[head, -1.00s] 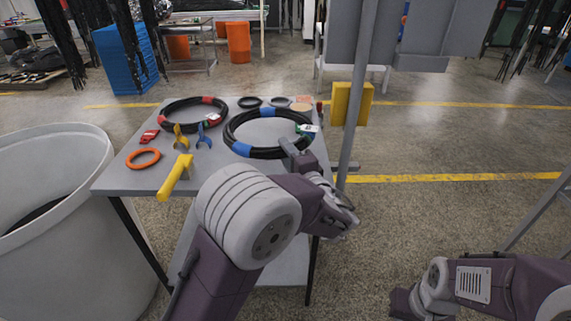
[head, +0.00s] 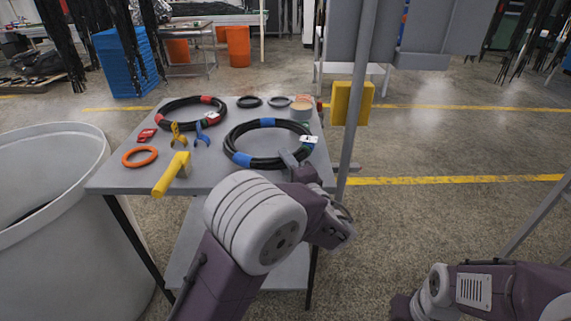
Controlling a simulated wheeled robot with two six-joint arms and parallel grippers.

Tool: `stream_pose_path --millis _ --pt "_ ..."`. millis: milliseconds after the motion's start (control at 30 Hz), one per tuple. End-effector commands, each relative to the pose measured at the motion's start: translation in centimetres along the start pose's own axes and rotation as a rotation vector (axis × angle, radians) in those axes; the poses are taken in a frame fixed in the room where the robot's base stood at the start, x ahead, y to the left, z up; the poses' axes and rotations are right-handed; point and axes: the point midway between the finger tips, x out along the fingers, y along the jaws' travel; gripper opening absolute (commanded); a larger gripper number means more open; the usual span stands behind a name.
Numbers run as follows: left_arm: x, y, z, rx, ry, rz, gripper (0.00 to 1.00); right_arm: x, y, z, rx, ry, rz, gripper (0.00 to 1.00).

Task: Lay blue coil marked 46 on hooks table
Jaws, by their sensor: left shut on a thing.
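A black coil with blue bands (head: 242,159) is at the right front part of the grey hooks table (head: 225,180), lying flat or just above the top; I cannot tell which. A white tag (head: 309,139) sits on its right side; its number is too small to read. My left gripper (head: 292,159) is at the coil's near right edge, shut on it. My left wrist and forearm hide part of the table's front edge. My right arm shows at the lower right, but its gripper is out of view.
A black coil with red bands (head: 183,122) lies at the back left. An orange ring (head: 140,157), a yellow-handled tool (head: 171,175), small clips and dark rings share the table. A grey post (head: 357,100) with a yellow block (head: 351,103) stands at right. A white bin (head: 50,250) is left.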

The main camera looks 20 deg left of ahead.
Motion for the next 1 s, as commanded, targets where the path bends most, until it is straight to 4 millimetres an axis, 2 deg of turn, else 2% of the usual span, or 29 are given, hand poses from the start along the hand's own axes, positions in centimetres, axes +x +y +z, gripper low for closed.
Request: stream_pose_path --millis 100,133,167,467,633,700,1000 --pt "0.0 -0.1 0.0 -0.002 0.000 -0.004 0.00 0.1 0.0 0.0 0.000 0.000 0.000 0.00" --pt "0.0 0.1 0.0 0.000 0.000 0.000 0.35 0.1 0.0 0.0 0.000 0.000 0.000 0.00" --pt "0.0 0.1 0.0 0.000 0.000 0.000 0.41 0.1 0.0 0.0 0.000 0.000 0.000 0.00" --pt "0.0 -0.1 0.0 0.002 0.000 0.003 0.41 -0.2 0.0 0.0 0.000 0.000 0.000 0.00" --pt "0.0 -1.9 0.0 0.004 0.000 0.003 0.41 -2.6 -0.1 -0.3 0.000 0.000 0.000 0.00" --pt "-1.7 -1.1 -0.2 0.003 0.005 0.003 0.41 -1.9 0.0 -0.2 0.000 0.001 0.000 0.00" --pt "-8.0 -1.2 -0.2 0.001 0.005 0.001 0.41 -2.6 -0.1 -0.3 0.000 0.000 0.000 0.00"
